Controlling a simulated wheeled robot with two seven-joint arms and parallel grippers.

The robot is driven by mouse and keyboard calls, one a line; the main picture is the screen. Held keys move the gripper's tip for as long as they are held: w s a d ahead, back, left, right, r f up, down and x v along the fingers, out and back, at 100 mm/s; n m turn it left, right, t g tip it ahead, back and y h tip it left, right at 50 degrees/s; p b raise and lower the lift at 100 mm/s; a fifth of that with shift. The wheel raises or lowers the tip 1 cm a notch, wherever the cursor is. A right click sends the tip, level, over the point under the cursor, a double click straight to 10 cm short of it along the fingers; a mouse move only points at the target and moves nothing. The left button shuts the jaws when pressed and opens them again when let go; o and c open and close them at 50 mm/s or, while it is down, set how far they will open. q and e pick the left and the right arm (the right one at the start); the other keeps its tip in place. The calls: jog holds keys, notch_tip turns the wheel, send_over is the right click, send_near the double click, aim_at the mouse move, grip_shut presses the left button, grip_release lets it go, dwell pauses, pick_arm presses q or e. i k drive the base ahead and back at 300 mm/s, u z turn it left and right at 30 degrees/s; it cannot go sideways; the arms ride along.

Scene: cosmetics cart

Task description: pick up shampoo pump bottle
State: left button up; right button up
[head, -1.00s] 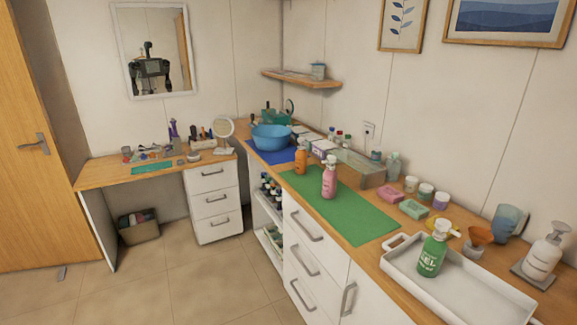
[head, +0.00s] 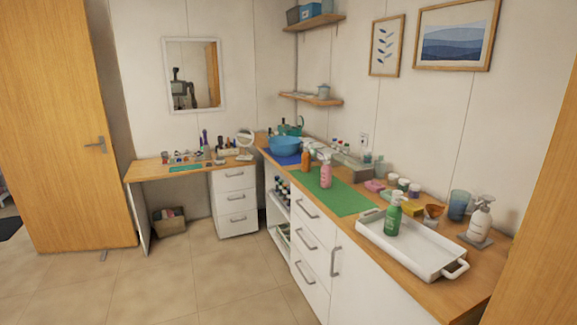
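Several pump bottles stand upright on the counter; I cannot read which one is shampoo. A white pump bottle (head: 480,219) stands on a small grey stand at the counter's right end. A green pump bottle (head: 394,216) stands in the white tray (head: 420,256). A pink pump bottle (head: 325,173) stands on the green mat (head: 346,199). An orange bottle (head: 305,160) stands just behind it, near the mat's far end. Neither of my grippers is in view.
The long wooden counter runs along the right wall above white drawers. A blue cup (head: 459,204) stands beside the white bottle. A wooden panel edges the right. The tiled floor (head: 215,285) before the counter is clear.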

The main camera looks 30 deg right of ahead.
aim_at(305, 157)
jog(key=u, duration=0.1)
jog(key=i, duration=1.15)
jog(key=z, duration=0.35)
jog(key=i, duration=1.25)
jog(key=z, duration=1.55)
jog(key=i, duration=0.8)
jog(key=z, duration=0.8)
